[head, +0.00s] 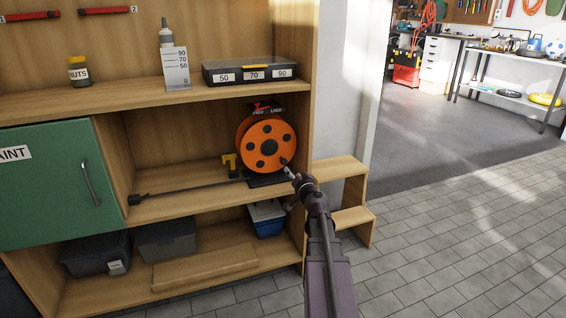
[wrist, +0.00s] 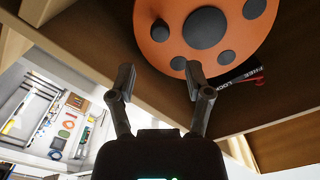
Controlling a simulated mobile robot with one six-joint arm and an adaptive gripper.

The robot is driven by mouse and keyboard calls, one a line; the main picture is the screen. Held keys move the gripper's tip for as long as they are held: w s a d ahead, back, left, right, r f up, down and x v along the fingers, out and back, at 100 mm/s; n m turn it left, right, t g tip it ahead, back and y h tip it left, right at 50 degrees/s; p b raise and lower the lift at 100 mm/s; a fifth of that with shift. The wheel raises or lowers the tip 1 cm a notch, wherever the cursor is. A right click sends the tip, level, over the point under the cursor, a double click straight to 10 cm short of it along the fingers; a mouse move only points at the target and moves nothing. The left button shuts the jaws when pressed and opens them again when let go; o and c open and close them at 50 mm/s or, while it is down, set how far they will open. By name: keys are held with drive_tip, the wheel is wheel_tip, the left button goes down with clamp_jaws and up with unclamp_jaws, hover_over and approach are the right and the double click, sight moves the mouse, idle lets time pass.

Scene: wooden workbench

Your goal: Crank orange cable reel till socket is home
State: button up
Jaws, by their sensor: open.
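The orange cable reel (head: 266,146) stands upright on the middle shelf of the wooden unit, on a dark base. A dark cable (head: 190,189) runs left from it along the shelf to a dark socket (head: 134,199) lying well away from the reel. My gripper (head: 288,170) is open at the reel's lower right. In the wrist view its fingers (wrist: 158,76) are spread before the orange disc (wrist: 178,48), near a dark knob (wrist: 160,31), holding nothing.
A black case (head: 250,72) and a bottle stand on the shelf above. The green cabinet door (head: 50,185) is at the left. Grey bins (head: 165,240) and a blue box (head: 266,218) sit below. Wooden steps (head: 345,215) adjoin on the right, with open tiled floor beyond.

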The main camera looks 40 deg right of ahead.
sight(285, 163)
drive_tip(key=x, duration=1)
drive_tip(key=shift+w, duration=0.2)
clamp_jaws()
